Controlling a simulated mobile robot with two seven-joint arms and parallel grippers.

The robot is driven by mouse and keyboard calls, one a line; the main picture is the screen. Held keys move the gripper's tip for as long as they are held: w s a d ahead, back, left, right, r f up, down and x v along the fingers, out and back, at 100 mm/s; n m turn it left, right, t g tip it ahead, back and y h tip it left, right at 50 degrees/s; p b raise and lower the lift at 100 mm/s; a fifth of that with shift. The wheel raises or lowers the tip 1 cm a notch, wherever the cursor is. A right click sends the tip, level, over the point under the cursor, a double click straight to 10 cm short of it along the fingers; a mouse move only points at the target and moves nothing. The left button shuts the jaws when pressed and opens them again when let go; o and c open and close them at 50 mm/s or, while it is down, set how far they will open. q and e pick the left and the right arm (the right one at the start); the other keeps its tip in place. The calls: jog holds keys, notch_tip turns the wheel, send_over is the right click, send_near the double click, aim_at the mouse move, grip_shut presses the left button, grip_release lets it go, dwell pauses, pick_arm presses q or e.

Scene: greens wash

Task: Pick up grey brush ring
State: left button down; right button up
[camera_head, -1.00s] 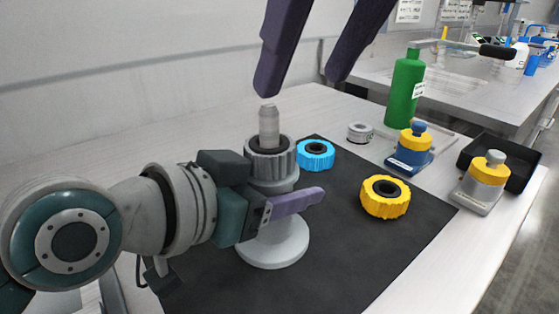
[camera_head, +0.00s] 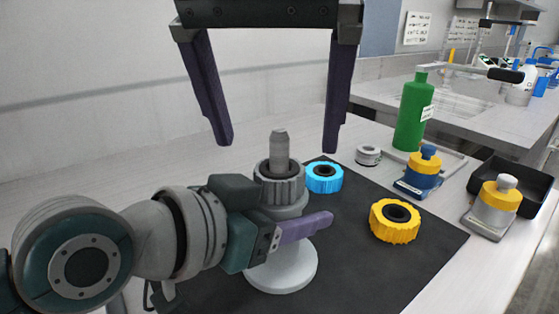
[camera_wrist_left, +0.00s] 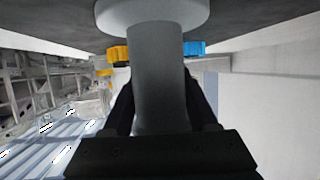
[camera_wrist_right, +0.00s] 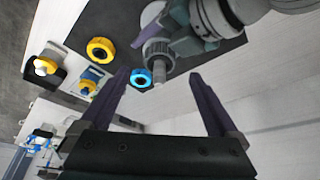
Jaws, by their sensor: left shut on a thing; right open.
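The grey brush ring (camera_head: 279,182) is a ribbed ring seated around the upright peg (camera_head: 280,148) of a stand with a round pale base (camera_head: 282,271). It also shows in the right wrist view (camera_wrist_right: 156,48). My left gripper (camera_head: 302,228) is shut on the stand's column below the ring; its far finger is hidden. The grey column (camera_wrist_left: 158,75) fills the space between its fingers in the left wrist view. My right gripper (camera_head: 279,142) is open and empty, pointing down, with its fingers spread above the ring on either side of the peg top.
A blue ring (camera_head: 324,178) and a yellow ring (camera_head: 395,221) lie on the dark mat (camera_head: 370,270). A small grey cylinder (camera_head: 368,155), a green bottle (camera_head: 412,112), two yellow-topped bottles (camera_head: 424,172) and a black tray (camera_head: 520,183) stand to the right.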

aim_at(277, 155)
jog(key=x, duration=0.5)
jog(key=shift+w+f, duration=0.15)
jog(key=shift+f, duration=0.2)
jog(key=shift+c, duration=0.3)
jog(key=c, duration=1.4)
